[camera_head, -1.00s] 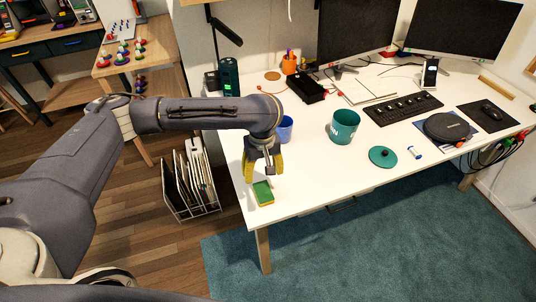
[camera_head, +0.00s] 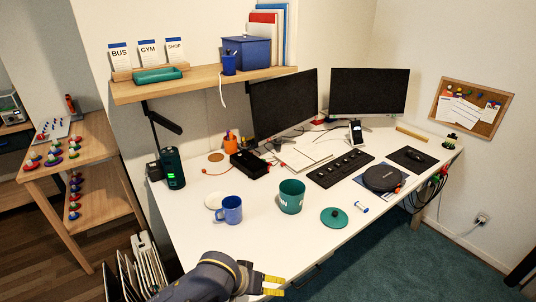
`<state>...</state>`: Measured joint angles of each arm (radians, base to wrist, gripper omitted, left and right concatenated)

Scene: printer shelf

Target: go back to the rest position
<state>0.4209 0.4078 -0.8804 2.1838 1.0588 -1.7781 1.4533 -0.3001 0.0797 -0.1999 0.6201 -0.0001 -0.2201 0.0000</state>
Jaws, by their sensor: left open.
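My left gripper (camera_head: 276,285) is at the bottom edge of the head view, in front of the white desk (camera_head: 215,170) near its front edge. Its yellow fingers point right and are apart, with nothing seen between them. Part of its arm is cut off by the picture's lower edge. My right gripper is not in view. The green and yellow sponge does not show now; I cannot tell whether the arm hides it.
A blue mug (camera_head: 229,210) stands nearest the gripper on the desk, with a teal pot (camera_head: 291,196) to its right. A round teal lid (camera_head: 333,217) lies near the front edge. A wooden shelf (camera_head: 195,84) overhangs the desk's back left.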

